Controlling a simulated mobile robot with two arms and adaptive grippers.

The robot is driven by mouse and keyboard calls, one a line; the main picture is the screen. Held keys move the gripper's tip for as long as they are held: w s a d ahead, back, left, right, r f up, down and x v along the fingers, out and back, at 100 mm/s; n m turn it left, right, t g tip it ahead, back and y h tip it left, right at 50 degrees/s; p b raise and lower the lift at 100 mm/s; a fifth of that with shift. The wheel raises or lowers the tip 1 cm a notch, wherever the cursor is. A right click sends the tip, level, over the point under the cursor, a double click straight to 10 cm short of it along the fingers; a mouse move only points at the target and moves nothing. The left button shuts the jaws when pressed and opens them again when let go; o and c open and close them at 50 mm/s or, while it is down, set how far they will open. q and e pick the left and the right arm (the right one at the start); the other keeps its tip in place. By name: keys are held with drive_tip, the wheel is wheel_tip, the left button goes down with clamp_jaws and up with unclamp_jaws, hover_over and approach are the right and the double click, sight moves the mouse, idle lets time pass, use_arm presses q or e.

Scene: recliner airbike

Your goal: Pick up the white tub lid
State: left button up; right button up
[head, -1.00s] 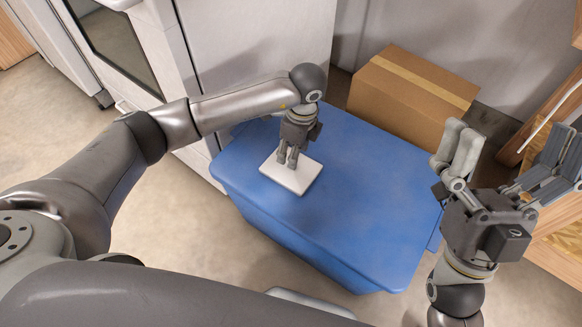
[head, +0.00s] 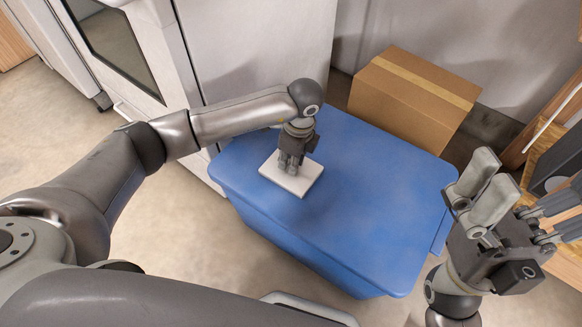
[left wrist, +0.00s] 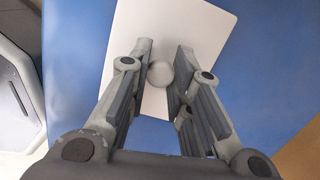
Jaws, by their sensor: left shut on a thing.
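The white tub lid (head: 297,184) is a flat rectangular plate on the blue bin's top in the head view. In the left wrist view the lid (left wrist: 205,28) has a round knob (left wrist: 161,74) at its middle. My left gripper (head: 289,169) points down over the lid. Its fingers (left wrist: 161,72) are on both sides of the knob, shut on it. In the head view the fingers hide the knob. I cannot tell whether the lid is lifted. My right gripper (head: 515,200) is open and empty at the right, away from the lid.
The large blue bin (head: 375,200) has much clear room on its top, right of the lid. A taped cardboard box (head: 405,105) stands behind it. A grey cabinet (head: 260,50) is at the back left. A wooden shelf stands at the far right.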

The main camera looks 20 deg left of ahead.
use_arm(q)
clamp_jaws()
